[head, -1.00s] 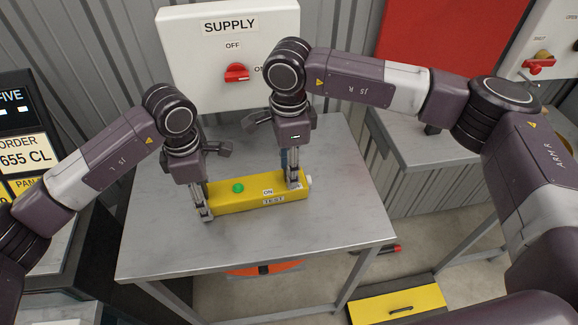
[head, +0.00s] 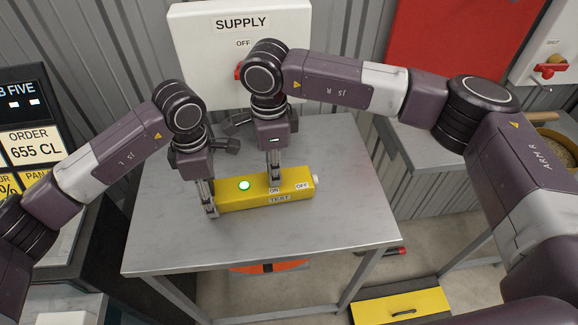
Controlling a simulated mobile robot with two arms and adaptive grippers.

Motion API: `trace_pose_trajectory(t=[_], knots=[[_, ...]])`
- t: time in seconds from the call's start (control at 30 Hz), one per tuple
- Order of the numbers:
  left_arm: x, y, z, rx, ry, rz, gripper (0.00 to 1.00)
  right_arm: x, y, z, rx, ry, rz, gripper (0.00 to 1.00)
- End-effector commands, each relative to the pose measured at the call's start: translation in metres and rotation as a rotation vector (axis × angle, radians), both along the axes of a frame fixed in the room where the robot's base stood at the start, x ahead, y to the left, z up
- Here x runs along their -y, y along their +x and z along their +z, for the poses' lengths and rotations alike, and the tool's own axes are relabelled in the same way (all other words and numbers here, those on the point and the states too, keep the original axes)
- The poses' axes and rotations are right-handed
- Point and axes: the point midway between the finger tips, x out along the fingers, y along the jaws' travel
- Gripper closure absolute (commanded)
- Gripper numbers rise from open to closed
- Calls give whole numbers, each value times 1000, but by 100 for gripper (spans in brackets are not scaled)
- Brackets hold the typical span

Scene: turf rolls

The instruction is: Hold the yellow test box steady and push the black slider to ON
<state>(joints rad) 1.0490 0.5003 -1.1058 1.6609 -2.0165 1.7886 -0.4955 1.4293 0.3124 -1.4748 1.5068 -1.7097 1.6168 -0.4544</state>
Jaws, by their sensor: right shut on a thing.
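The yellow test box (head: 240,198) lies on the grey table, with a TEST label on its front and ON and OFF labels on top. Its round lamp (head: 244,185) glows bright green. My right gripper (head: 275,186) points down onto the top of the box, just behind the ON label, shut on the black slider, which its fingers hide. My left gripper (head: 211,212) is at the left end of the box, with a finger down against it. Its other finger is not clear, so I cannot tell how far it is closed.
The grey table (head: 310,235) is clear in front of and right of the box. A white SUPPLY panel (head: 205,60) with a red switch, partly behind my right arm, stands behind the table. A second grey bench (head: 425,150) stands at the right.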

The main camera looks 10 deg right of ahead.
Motion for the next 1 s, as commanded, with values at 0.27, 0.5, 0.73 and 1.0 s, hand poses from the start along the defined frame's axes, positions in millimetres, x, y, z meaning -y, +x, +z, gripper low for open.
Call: trace_pose_trajectory(t=[0.27, 0.5, 0.73, 1.0], knots=[[3, -1, 0, 0, -7, -3, 89, -6, -1, 1, 0, 9, 4, 100], [3, 0, -1, 0, -7, -3, 89, -5, -1, 0, 1, 7, 3, 65], [2, 0, -1, 0, -4, -2, 89, -3, 0, 1, 1, 4, 2, 65], [1, 0, -1, 0, -3, -1, 89, -4, 1, 34, 6, 6, 1, 65]])
